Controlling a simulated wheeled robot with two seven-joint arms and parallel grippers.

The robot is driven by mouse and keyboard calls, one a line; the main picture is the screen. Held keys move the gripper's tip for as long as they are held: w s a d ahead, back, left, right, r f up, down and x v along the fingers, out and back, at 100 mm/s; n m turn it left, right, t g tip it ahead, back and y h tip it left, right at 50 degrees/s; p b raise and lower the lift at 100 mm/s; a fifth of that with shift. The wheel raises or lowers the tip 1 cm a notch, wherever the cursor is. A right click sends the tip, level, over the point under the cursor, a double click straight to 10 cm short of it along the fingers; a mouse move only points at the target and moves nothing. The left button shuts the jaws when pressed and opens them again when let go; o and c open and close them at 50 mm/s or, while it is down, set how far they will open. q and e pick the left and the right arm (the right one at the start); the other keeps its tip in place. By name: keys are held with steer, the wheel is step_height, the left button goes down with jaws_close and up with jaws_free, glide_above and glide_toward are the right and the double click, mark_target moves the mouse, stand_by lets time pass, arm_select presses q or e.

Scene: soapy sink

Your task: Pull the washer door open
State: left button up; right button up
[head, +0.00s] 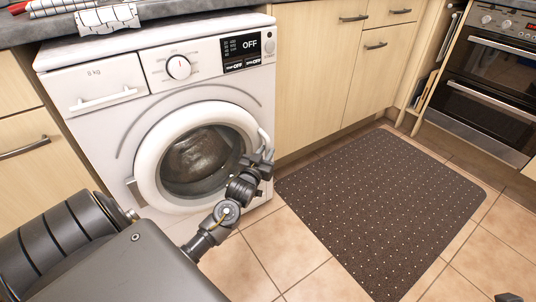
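The washer door (150,150) is a round white ring with dark glass on the front of a white washing machine (95,72). It looks closed, flush with the machine front. Its white handle (264,137) is on the right side of the ring. My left gripper (264,154) is at the lower part of this handle, with its fingers close around or against it. The fingers overlap the handle, and I cannot tell whether they grip it. Only a tiny dark part, possibly of my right gripper, shows at the bottom right edge.
A dark dotted mat (380,205) lies on the tiled floor (285,250) to the right of the washer. Wooden cabinets (310,75) stand beside the washer, and an oven (492,85) stands at the far right. A cloth (108,18) hangs over the counter edge above.

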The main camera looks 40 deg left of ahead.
arm_select(q)
steer(key=shift+x, duration=0.85)
steer(key=shift+c, duration=0.2)
jaws_close()
steer(key=shift+d, duration=0.1)
